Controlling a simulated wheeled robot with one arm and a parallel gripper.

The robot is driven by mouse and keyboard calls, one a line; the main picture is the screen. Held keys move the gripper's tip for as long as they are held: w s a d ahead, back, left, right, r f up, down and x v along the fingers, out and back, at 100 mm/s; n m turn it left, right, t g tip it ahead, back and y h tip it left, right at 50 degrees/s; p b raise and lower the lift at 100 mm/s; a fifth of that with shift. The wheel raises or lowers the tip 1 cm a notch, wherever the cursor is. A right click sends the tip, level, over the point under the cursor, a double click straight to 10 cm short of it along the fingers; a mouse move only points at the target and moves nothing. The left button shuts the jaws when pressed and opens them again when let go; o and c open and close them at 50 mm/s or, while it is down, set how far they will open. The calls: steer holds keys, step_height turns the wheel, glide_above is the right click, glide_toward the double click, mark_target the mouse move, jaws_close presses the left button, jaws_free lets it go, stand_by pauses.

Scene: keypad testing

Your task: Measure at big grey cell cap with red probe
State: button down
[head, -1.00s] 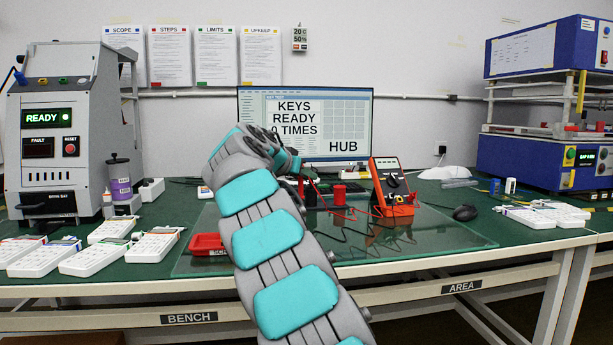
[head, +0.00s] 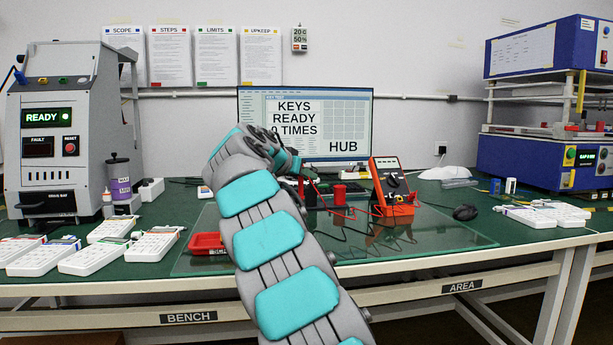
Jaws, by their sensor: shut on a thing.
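My arm reaches over the green bench to its middle. My gripper (head: 305,181) is at the arm's far end, in front of the monitor. It is shut and mostly hidden by the arm's wrist. A thin red piece, likely the red probe (head: 314,187), shows at the gripper; its tip is hard to see. An orange multimeter (head: 391,190) stands tilted to the right of the gripper, with red and black leads running from it. A red cylinder (head: 339,195) stands just right of the gripper. I cannot make out a big grey cell cap; the arm may hide it.
A red tray (head: 207,243) lies left of my arm on the glass mat (head: 440,240). White keypads (head: 95,257) lie at the left, more (head: 545,214) at the right. A grey test machine (head: 60,140) stands left. A mouse (head: 465,212) lies right of the multimeter.

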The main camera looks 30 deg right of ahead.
steer(key=shift+f+b, duration=0.3)
stand_by(1.3)
step_height(320, 180, up, 5)
steer(key=p, duration=0.3)
steer(key=shift+p, duration=0.4)
stand_by(0.5)
